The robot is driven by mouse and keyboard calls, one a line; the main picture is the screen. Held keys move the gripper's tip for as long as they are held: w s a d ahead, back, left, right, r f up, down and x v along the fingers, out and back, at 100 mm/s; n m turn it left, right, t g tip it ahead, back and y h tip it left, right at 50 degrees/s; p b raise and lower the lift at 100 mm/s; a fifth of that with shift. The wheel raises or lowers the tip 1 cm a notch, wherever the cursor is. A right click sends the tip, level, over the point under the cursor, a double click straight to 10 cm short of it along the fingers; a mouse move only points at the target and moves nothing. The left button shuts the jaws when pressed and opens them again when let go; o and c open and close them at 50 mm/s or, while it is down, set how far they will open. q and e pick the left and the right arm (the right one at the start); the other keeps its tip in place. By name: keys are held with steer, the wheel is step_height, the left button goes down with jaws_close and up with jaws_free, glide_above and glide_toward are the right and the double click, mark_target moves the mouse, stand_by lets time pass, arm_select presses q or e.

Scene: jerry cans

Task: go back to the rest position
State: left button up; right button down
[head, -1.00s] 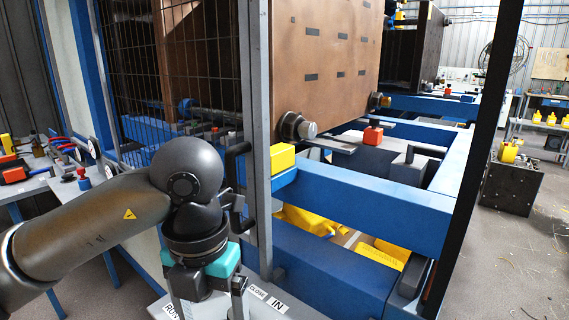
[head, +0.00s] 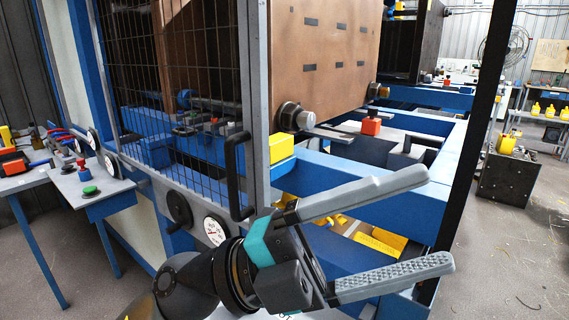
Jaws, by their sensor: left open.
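My left gripper (head: 415,226) is in front of the blue machine frame, low in the middle of the head view. Its two long grey fingers point right and stand wide apart with nothing between them. The fingers cover part of the blue beam (head: 380,187) and of the opening below it, and appear apart from the yellow block (head: 282,148). My right gripper is not in view.
A mesh door (head: 185,110) with a black handle (head: 236,175) stands left of the gripper. A side table (head: 95,190) with red and green buttons is at the left. Yellow jerry cans (head: 380,240) lie inside the frame. Open floor lies at right.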

arm_select(q)
steer(key=w+a+f+n+t+y, duration=0.2)
steer(key=w+a+n+t+y, duration=0.45)
steer(key=n+t, duration=0.6)
steer(key=w+a+f+n+t+y, duration=0.2)
steer(key=w+a+n+t+y, duration=0.4)
steer(key=n+t, duration=0.65)
steer(key=w+a+f+n+g+y, duration=0.1)
steer(key=a+f+n+g+y, duration=0.3)
steer(key=f, duration=0.5)
steer(key=w+a+f+n+g+y, duration=0.1)
steer(key=a+f+n+g+y, duration=0.1)
steer(key=a+f+n+y, duration=0.5)
steer(key=s+a+f+m+g, duration=0.2)
steer(key=s+f+g, duration=1.1)
steer(key=s+f, duration=0.85)
step_height(320, 180, down, 21)
steer(key=s+a+f+g, duration=0.2)
steer(key=s+f, duration=1.3)
steer(key=s, duration=0.1)
steer(key=shift+s+a+h, duration=0.25)
steer(key=shift+a+h, duration=0.05)
steer(key=shift+h, duration=0.05)
